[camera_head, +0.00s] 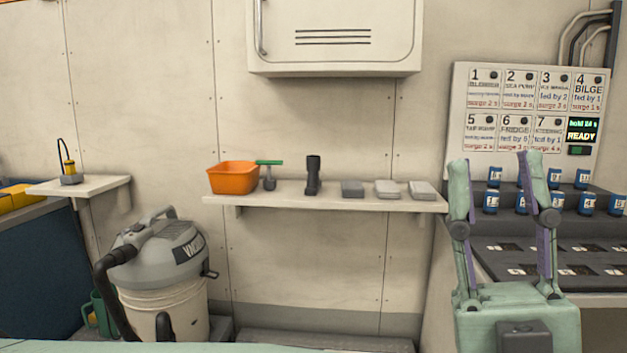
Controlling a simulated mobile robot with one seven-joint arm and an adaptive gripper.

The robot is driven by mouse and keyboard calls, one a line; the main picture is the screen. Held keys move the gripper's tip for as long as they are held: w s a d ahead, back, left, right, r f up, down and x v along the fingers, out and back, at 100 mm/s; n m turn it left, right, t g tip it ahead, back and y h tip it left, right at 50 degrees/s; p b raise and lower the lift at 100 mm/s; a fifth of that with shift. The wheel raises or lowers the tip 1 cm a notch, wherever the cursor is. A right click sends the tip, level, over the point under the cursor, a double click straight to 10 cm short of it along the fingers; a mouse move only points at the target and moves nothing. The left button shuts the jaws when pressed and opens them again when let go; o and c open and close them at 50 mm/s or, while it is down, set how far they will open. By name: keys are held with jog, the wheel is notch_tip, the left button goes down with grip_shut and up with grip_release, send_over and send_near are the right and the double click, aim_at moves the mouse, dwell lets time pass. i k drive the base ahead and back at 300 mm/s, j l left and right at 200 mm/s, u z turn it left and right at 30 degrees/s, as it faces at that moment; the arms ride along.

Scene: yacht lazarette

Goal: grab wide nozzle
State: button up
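A dark upright piece (313,176), wider at its top, stands near the middle of the wall shelf (330,198). It could be the wide nozzle, but I cannot tell for sure; it also resembles a flashlight. A short grey piece with a green handle (269,176) stands left of it. A grey and white shop vacuum (165,260) with a black hose stands on the floor below, at the left. My gripper (495,165) is at the right, pointing up, its two fingers wide apart with nothing between them. It is apart from the shelf items.
An orange tub (233,178) sits at the shelf's left end. A dark grey block (352,189) and two light grey blocks (388,189) lie on its right part. A wall cabinet (335,35) hangs above. Behind my gripper are a numbered panel (530,120) and several blue cylinders (588,203).

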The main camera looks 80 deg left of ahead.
aim_at(312, 162)
jog(key=u, duration=2.55)
jog(key=i+j+u, duration=0.3)
jog(key=i, duration=0.3)
jog(key=i+l+u, duration=0.1)
jog(key=i+u, duration=0.15)
jog(key=i, duration=0.3)
